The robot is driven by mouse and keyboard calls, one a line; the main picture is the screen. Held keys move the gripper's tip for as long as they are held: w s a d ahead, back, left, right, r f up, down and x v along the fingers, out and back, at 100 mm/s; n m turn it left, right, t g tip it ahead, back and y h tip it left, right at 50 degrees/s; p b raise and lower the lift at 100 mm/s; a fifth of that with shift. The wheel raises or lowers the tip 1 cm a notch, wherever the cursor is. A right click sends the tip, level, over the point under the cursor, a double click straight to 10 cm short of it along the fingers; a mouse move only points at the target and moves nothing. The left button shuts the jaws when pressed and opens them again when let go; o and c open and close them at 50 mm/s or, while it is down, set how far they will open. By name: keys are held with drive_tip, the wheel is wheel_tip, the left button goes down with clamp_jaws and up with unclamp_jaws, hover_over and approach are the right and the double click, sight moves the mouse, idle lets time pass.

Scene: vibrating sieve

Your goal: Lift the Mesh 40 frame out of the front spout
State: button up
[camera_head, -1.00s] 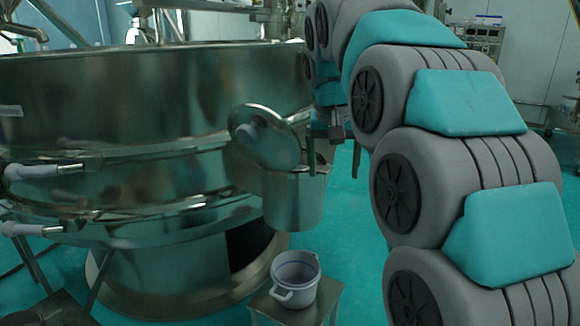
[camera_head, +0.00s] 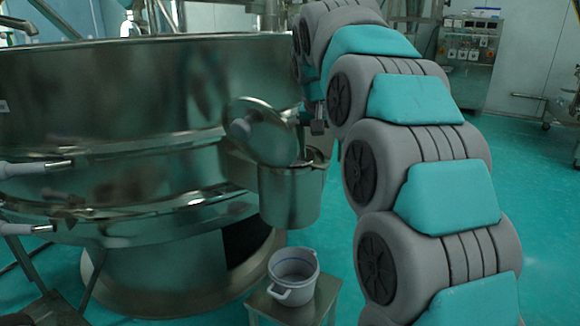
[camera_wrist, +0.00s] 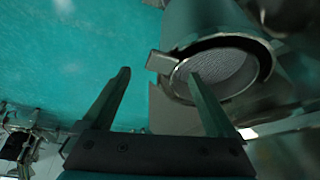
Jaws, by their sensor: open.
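The front spout (camera_head: 290,195) is a metal cylinder on the side of the sieve (camera_head: 150,95), with its round lid (camera_head: 258,135) swung open. In the wrist view its open mouth (camera_wrist: 262,62) holds a round mesh frame (camera_wrist: 230,68) with a dark gap around part of its edge. A flat metal tab (camera_wrist: 160,62) sticks out to the left of the frame. No mesh label is readable. My gripper (camera_wrist: 160,74) is open and empty, with the tab showing between its fingertips; I cannot tell the depth between them. In the head view the gripper is mostly hidden near the spout.
A white pot (camera_head: 293,276) stands on a small metal stand (camera_head: 315,303) below the spout. Two grey-handled clamps (camera_head: 30,170) stick out from the sieve's left side. The floor (camera_head: 540,210) at right is clear, with equipment (camera_head: 470,40) at the back.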

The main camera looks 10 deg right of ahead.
drive_tip(key=shift+x, duration=1.25)
drive_tip(key=shift+c, duration=0.2)
clamp_jaws()
